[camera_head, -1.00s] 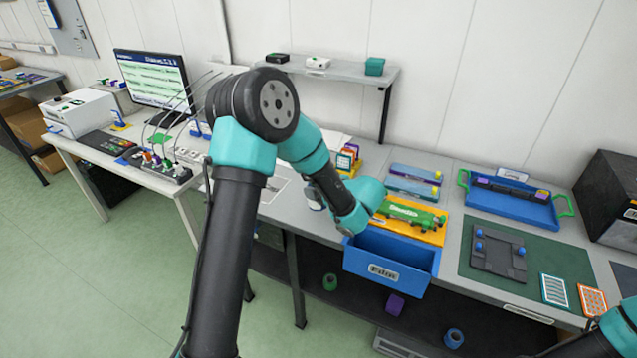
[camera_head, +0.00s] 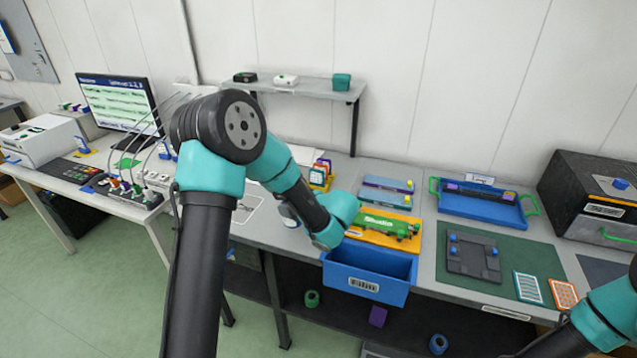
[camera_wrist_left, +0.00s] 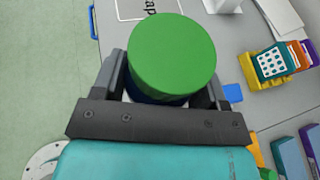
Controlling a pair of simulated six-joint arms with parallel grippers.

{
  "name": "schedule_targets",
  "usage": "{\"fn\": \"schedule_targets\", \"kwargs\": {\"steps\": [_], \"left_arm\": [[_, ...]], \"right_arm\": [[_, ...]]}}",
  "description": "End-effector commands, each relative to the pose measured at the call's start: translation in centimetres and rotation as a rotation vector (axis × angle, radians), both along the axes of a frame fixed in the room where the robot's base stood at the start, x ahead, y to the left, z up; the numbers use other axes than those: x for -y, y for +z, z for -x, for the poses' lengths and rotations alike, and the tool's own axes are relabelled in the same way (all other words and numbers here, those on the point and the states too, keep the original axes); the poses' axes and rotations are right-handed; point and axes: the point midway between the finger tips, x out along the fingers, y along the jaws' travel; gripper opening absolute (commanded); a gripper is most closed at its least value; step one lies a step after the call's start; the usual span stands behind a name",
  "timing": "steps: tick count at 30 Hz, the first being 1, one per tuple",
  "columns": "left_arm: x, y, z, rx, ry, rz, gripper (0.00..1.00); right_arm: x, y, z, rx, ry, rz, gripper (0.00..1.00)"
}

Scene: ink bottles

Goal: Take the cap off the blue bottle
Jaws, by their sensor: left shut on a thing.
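In the left wrist view a round green cap (camera_wrist_left: 172,55) fills the upper middle, seen from above. A dark blue body, the blue bottle (camera_wrist_left: 160,98), shows just below its rim. The cap sits on the bottle. My left gripper (camera_wrist_left: 168,92) is shut, with one dark finger on each side of the blue part under the cap. The cap hides most of the bottle and the contact. In the head view my left arm reaches over the bench, and its own links mostly hide the gripper. My right arm shows at the lower right, its gripper out of frame.
An open blue drawer (camera_head: 365,283) juts from the bench front beside my left arm. A green device lies on an orange tray (camera_head: 408,243). Further right are a blue tray (camera_head: 515,217) with green handles and a green mat (camera_head: 520,262). A monitor (camera_head: 118,98) stands left.

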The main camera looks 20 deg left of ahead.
Motion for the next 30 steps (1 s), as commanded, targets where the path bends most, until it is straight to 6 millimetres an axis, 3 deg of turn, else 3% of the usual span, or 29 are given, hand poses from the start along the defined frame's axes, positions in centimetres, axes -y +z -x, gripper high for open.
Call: {"fn": "schedule_targets", "kwargs": {"steps": [8,14,22,30], "left_arm": [[0.4,0.0,-0.3,0.004,-0.041,-0.002,0.24],[2.0,-0.2,-1.3,0.015,-0.197,-0.01,0.24],[6.7,-0.7,-2.1,0.022,-0.526,-0.014,0.24],[12.2,-1.4,-1.1,0.012,-0.853,-0.006,0.24]], "right_arm": [[0.0,0.0,0.0,0.0,0.0,0.0,0.78],[0.0,0.0,0.0,0.0,0.0,0.0,0.78],[0.0,0.0,0.0,0.0,0.0,0.0,0.78],[0.0,0.0,0.0,0.0,0.0,0.0,0.78]]}}
